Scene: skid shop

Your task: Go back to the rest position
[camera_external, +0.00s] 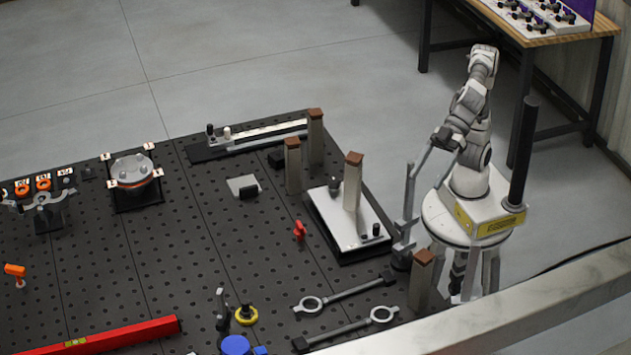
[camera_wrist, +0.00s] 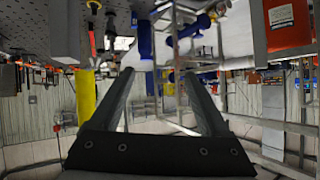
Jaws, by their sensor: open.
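My arm rises from its white round base at the right of the outside view and is bent over itself. My gripper (camera_external: 440,143) is the dark part on its left side, above the floor near the table's right edge. In the wrist view, my gripper (camera_wrist: 156,75) shows two long grey fingers spread wide with nothing held between them. In the outside view the fingertips are small and hard to separate from a grey upright rod stand (camera_external: 408,215) beside them. I cannot tell whether they touch.
A black perforated table (camera_external: 215,255) holds a plate with a wooden-topped post (camera_external: 353,185), more posts, two ring-ended wrenches (camera_external: 345,293), a red level (camera_external: 120,335) and clamps. A wooden bench (camera_external: 560,38) stands behind my arm. A black column (camera_external: 522,150) is close at its right.

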